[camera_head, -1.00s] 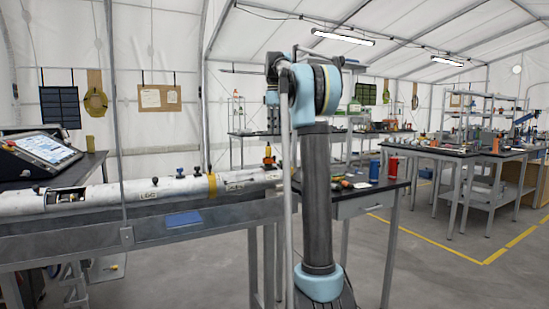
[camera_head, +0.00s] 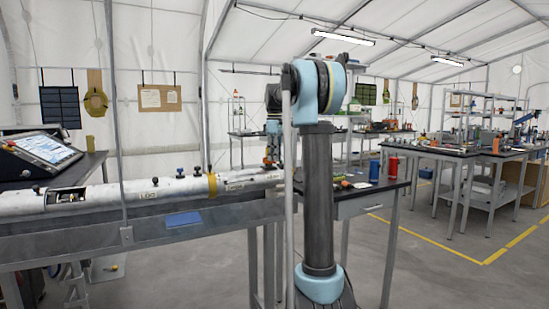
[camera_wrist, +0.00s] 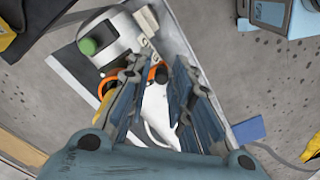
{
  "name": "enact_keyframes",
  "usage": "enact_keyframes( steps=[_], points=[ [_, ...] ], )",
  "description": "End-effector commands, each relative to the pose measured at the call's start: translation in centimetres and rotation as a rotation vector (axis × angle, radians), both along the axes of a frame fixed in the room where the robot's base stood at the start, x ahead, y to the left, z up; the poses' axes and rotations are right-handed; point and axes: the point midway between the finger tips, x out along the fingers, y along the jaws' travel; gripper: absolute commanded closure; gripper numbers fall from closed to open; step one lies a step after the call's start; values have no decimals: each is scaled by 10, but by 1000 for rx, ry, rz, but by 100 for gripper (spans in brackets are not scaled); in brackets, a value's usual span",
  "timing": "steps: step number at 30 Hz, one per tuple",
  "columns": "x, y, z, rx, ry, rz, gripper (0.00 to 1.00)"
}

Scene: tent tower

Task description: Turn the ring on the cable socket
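My gripper (camera_wrist: 160,68) is open in the wrist view, its two dark blue-grey fingers apart. Behind and between them are an orange curved part (camera_wrist: 106,84) and a small dark knob (camera_wrist: 161,74) on a white body. The orange part looks like a ring on the socket, but the left finger hides much of it, and I cannot tell whether the fingers touch it. In the head view my gripper (camera_head: 271,162) is small, over the right part of the long white tube (camera_head: 110,196).
The tube lies on a grey metal bench (camera_head: 70,240) with a blue plate (camera_head: 183,218) on its front. A dark-topped table (camera_head: 345,193) with a red can (camera_head: 393,167) and a blue can (camera_head: 374,172) stands to the right. Open floor lies farther right.

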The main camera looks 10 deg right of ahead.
Motion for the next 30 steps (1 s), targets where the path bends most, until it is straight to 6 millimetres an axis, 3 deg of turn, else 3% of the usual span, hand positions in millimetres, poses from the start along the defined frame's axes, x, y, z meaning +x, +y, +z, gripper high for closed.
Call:
enact_keyframes(
  steps=[5,8,30],
  points=[
    [0,0,0,0,0,0,80],
    [0,0,0,0,0,0,100],
    [1,4,0,1,-4,-59,100]
  ],
)
